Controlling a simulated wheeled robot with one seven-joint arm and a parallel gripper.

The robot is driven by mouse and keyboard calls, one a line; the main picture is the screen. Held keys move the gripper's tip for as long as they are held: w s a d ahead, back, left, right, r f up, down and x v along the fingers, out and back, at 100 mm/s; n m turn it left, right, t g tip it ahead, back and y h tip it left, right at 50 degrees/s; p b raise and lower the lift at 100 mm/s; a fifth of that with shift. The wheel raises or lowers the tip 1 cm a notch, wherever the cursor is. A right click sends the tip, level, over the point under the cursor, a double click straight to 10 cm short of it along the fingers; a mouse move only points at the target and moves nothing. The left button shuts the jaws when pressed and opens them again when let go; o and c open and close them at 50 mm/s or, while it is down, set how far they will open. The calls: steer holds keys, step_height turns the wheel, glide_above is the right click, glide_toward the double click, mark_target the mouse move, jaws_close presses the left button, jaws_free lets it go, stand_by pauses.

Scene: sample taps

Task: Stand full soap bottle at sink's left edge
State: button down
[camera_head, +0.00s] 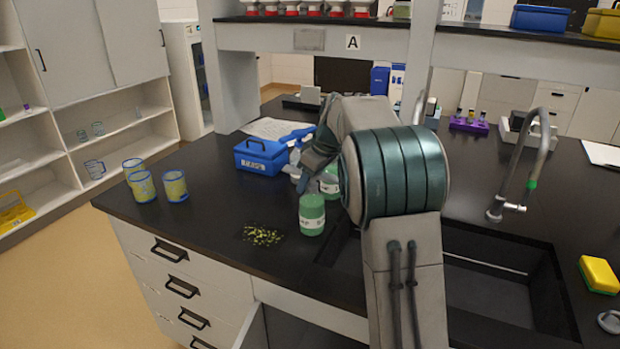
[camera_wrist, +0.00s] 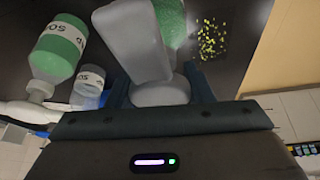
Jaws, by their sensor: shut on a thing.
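My gripper (camera_wrist: 160,88) is shut on a rounded grey, pump-like top in the wrist view, apparently a soap bottle's. A wide grey piece crosses above it, with green bottle plastic (camera_wrist: 174,18) partly showing behind. In the head view a green soap bottle (camera_head: 312,216) with a white label stands upright left of the sink (camera_head: 490,285). Another green bottle (camera_head: 329,181) is partly hidden behind it by my arm. The wrist view shows a green labelled bottle (camera_wrist: 58,48) and a smaller, clearer bottle (camera_wrist: 88,84) at left. I cannot tell which green bottle is held.
Yellow-green crumbs (camera_head: 262,235) lie near the counter's front edge. A blue box (camera_head: 260,157) and several beakers (camera_head: 143,186) stand to the left. A tap (camera_head: 520,175) rises behind the sink, and a yellow sponge (camera_head: 598,274) lies right of it. The left counter has clear room.

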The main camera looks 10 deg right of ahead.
steer(key=shift+r, duration=0.1)
steer(key=c, duration=0.7)
jaws_free()
